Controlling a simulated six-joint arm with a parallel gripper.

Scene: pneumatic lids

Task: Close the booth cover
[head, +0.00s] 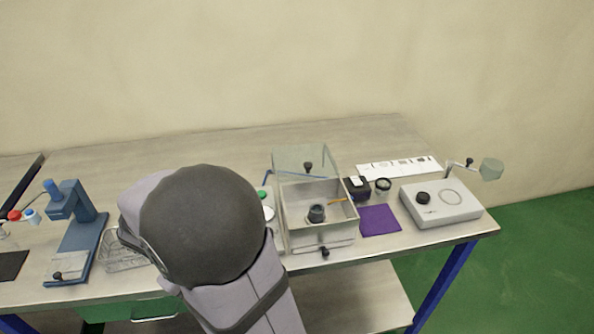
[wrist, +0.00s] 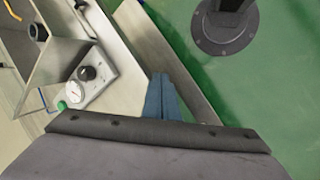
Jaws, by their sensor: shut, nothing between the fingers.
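The booth is an open-topped, pale box (head: 347,222) on the bench, right of my arm in the head view. Its cover, a clear pane (head: 292,157) with a dark knob (head: 308,166), stands raised at the back edge. A dark cup (head: 317,213) sits inside the box. Part of the box wall (wrist: 62,58) shows at the upper left of the wrist view. My gripper (wrist: 160,82) shows there with its blue fingers shut and empty, apart from the box, over the bench edge area. In the head view my arm hides it.
A gauge unit (wrist: 88,75) with a dark knob stands beside the box in the wrist view. Right of the box are a purple mat (head: 380,220), a small dark jar (head: 383,187) and a white device (head: 440,209). A blue stand (head: 82,225) and wire rack (head: 122,258) are left.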

